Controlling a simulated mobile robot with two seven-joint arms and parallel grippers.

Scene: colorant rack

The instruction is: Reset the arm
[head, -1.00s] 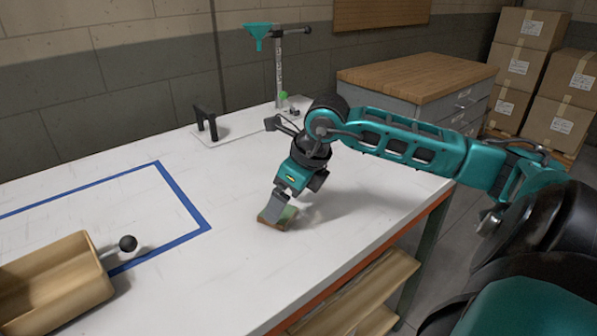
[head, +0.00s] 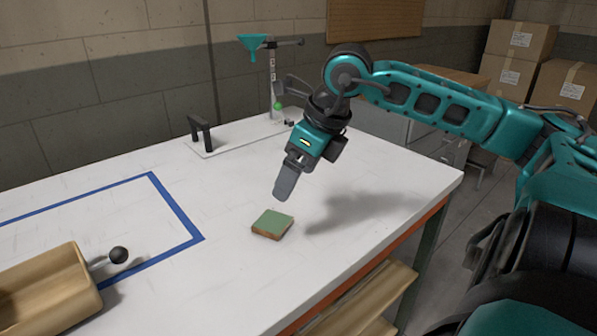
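My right gripper (head: 284,190) hangs above the white table (head: 220,277), fingers pointing down. It is seen nearly side-on, so the gap between its fingers cannot be made out. Nothing shows between the fingertips. A small block with a green top and brown sides (head: 272,223) lies flat on the table just below the fingertips, apart from them. My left gripper is not in this view.
A wooden box (head: 82,262) with a black-knobbed handle (head: 118,255) stands at lower left. Blue tape (head: 178,208) marks the table. A black handle on a plate (head: 200,133) and a stand with a teal funnel (head: 253,46) are at the back. Boxes (head: 560,82) stand behind right.

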